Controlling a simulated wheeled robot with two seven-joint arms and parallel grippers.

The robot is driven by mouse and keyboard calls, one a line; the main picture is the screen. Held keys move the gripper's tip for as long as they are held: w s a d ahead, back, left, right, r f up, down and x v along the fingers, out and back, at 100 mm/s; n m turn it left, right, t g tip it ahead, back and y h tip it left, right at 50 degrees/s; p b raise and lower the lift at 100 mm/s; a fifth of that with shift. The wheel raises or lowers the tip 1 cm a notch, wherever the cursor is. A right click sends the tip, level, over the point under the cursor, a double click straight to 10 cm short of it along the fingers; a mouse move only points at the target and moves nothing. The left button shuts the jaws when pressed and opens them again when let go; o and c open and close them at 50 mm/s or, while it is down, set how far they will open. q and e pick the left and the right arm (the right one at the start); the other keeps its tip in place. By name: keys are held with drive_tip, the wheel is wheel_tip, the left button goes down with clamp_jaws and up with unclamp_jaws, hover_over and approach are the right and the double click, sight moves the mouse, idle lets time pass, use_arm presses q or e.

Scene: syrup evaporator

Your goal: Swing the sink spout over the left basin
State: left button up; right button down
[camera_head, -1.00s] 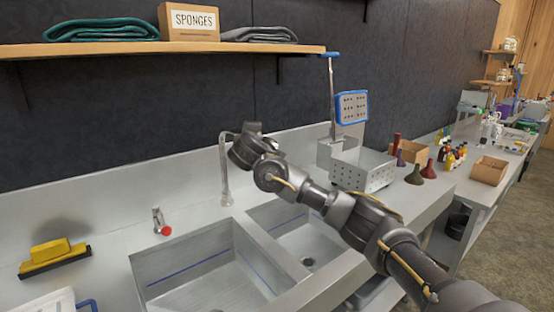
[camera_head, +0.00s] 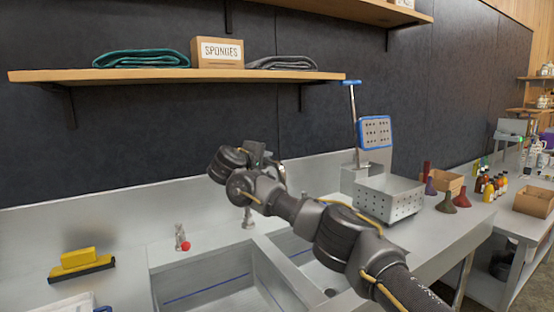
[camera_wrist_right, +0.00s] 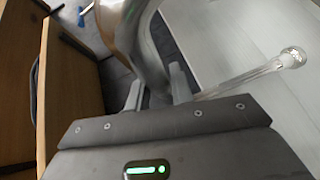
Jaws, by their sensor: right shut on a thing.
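The sink spout stands at the back of the sink, between the basins. In the right wrist view, the fingers (camera_wrist_right: 158,94) are closed around the curved metal spout (camera_wrist_right: 146,45). The spout's thin upright runs right from them to its round base. The left basin (camera_head: 215,290) is at front centre-left, with the right basin (camera_head: 305,258) beside it, partly covered by my arm. My left gripper is out of view.
A red-tipped tap (camera_head: 182,240) stands behind the left basin. A perforated metal box (camera_head: 390,197) stands right of the sink. A wooden shelf (camera_head: 180,76) hangs above.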

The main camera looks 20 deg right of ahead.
drive_tip(key=shift+w+a+t, duration=0.1)
drive_tip(key=shift+a+t, duration=0.3)
drive_tip(key=shift+a, duration=0.65)
drive_tip(key=shift+d, duration=0.15)
